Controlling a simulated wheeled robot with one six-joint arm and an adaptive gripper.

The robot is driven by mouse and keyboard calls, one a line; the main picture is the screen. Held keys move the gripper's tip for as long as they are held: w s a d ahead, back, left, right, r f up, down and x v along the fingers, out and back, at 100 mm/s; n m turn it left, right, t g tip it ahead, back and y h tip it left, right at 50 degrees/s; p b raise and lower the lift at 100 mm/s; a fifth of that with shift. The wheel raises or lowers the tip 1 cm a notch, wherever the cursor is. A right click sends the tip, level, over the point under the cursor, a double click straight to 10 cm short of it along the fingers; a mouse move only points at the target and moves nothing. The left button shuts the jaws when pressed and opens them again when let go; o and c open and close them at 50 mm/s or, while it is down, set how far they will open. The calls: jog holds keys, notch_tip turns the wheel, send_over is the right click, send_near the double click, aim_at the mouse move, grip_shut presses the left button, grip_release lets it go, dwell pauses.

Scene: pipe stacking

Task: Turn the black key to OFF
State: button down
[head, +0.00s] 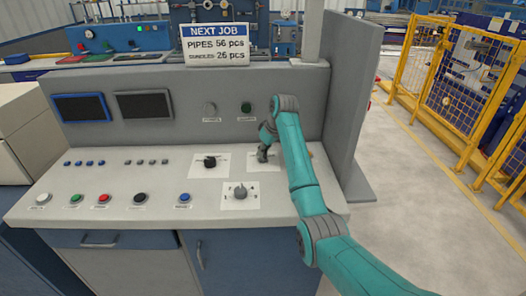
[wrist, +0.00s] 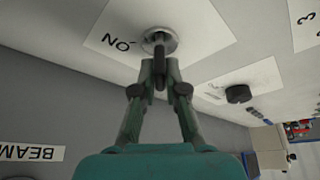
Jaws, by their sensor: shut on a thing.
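The black key (wrist: 160,50) stands in a round silver lock (wrist: 170,44) on a white plate (wrist: 205,35) on the sloped panel. The word ON is printed on this plate and reads upside down in the wrist view. No OFF mark shows in either view. My gripper (wrist: 160,68) is shut on the key, one finger on each side. In the head view my gripper (head: 262,155) is over the right part of the panel, and the key is too small and covered to make out there.
A black knob (head: 210,161) is close to the left of my gripper; it also shows in the wrist view (wrist: 239,94). A grey selector (head: 240,191) is nearer the front edge. Several push buttons line the left. A tall grey side wall (head: 347,90) stands on the right.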

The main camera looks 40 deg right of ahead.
jog(key=c, duration=1.2)
grip_release()
jog(key=shift+r, duration=0.1)
jog(key=v, duration=1.1)
jog(key=shift+s+r, duration=0.15)
jog(key=shift+r, duration=0.2)
